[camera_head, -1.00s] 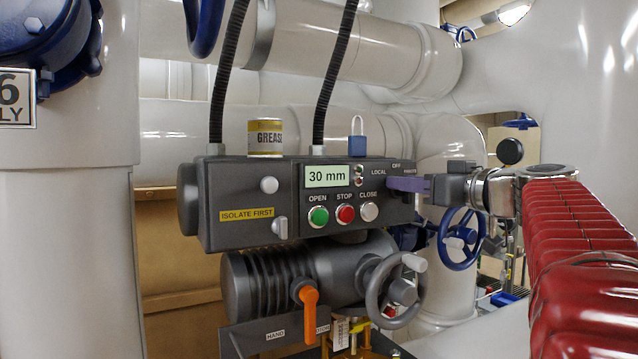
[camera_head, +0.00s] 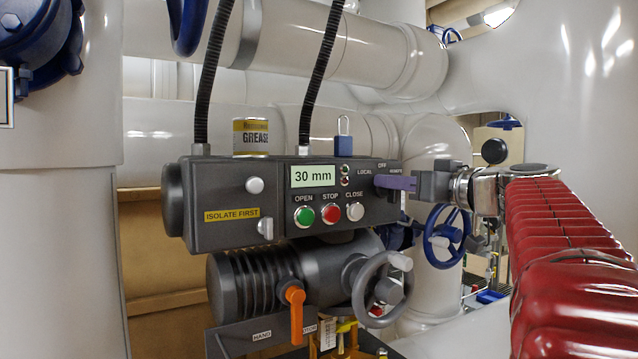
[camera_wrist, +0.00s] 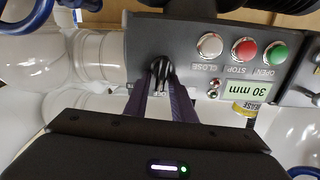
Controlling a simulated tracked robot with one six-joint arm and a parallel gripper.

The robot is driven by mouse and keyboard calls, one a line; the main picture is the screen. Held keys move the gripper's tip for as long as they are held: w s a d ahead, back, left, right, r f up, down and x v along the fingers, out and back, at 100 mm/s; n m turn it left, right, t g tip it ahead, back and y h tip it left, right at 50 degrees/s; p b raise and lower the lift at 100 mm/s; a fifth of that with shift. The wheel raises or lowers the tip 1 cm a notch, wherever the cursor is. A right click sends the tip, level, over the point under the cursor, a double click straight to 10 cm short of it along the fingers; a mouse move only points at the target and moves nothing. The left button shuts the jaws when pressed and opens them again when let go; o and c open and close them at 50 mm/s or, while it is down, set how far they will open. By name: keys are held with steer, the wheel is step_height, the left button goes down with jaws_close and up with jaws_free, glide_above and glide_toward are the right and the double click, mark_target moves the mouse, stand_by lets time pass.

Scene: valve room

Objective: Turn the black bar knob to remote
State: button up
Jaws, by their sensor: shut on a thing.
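The grey control box (camera_head: 230,185) shows a "30 mm" display (camera_head: 313,176), with LOCAL, OFF and REMOTE labels at its right end. The black bar knob (camera_wrist: 161,70) is between the purple fingers of my gripper (camera_wrist: 160,84) in the wrist view, where the box appears upside down. My gripper (camera_head: 380,182) comes in from the right in the head view and is shut on the knob. It hides the knob there, so I cannot tell exactly which label the knob points at.
Green, red and white push buttons (camera_head: 330,214) sit left of the gripper. A blue padlock (camera_head: 343,145) and a grease can (camera_head: 251,137) are on top of the box. A grey handwheel (camera_head: 383,290) and an orange lever (camera_head: 294,297) are below. A blue handwheel (camera_head: 447,237) stands behind.

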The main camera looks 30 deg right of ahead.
steer(key=m, duration=0.3)
steer(key=d+f+m, duration=0.1)
steer(key=m, duration=0.7)
steer(key=shift+d+f, duration=0.2)
steer(key=shift+d, duration=0.05)
stand_by(0.4)
steer(key=o, duration=0.7)
steer(key=shift+r, duration=0.15)
steer(key=s, duration=1.3)
steer(key=shift+s+d, duration=0.2)
steer(key=shift+s, duration=0.15)
